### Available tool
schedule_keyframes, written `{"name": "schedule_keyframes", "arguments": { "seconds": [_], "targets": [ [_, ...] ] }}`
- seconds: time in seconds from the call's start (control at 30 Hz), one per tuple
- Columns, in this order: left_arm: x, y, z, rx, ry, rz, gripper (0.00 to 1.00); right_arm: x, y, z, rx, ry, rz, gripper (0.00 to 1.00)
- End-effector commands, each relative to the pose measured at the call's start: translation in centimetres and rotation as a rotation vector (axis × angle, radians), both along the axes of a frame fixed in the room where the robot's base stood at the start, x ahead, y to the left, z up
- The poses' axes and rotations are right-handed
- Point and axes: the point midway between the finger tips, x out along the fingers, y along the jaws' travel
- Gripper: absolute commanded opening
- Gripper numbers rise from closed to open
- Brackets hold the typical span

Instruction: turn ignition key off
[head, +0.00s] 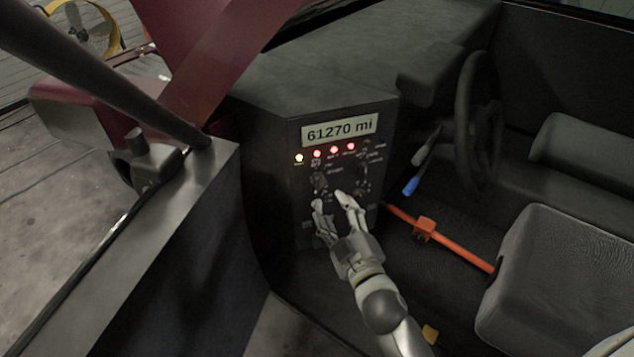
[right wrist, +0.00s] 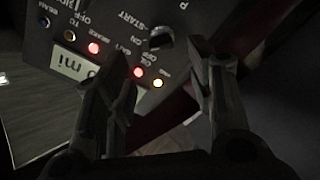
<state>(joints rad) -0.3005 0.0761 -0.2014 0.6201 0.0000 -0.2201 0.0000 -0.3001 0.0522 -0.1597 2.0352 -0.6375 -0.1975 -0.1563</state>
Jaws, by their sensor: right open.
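The dashboard panel (head: 300,215) is a dark box with a lit display (head: 339,129) reading 61270 mi. A dark ignition switch (head: 318,184) sits on it below the lights. In the right wrist view the dark ignition switch (right wrist: 160,38) shows beside upside-down labels including START, ON and OFF. My right gripper (head: 330,200) is open and empty, just below the switch in the head view. In the right wrist view its two fingers (right wrist: 157,62) stand apart, with the switch beyond the gap between them. I cannot tell whether they touch it. My left gripper is out of view.
Lit indicator lights (head: 334,150) glow yellow and red under the display. A steering wheel (head: 478,115) and a blue-tipped lever (head: 411,185) are at right. An orange lever (head: 440,239) crosses beside a grey seat (head: 565,285). A dark door panel (head: 195,235) stands at left.

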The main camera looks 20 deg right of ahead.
Motion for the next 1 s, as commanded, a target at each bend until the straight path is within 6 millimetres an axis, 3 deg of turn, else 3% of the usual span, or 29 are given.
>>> {"name": "schedule_keyframes", "arguments": {
  "seconds": [0.3,0.5,0.97,1.0],
  "targets": [
    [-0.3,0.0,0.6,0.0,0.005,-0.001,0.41,5.5,0.3,0.2,-0.001,-0.001,0.001,0.5],
    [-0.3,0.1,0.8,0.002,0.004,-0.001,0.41,7.8,0.5,0.1,0.001,0.0,0.001,0.5],
    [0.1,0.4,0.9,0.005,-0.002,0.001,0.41,8.8,0.5,0.0,0.001,0.001,0.001,0.5],
    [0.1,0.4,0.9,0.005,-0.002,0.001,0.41,8.8,0.5,0.0,0.001,0.001,0.001,0.45]
  ]
}}
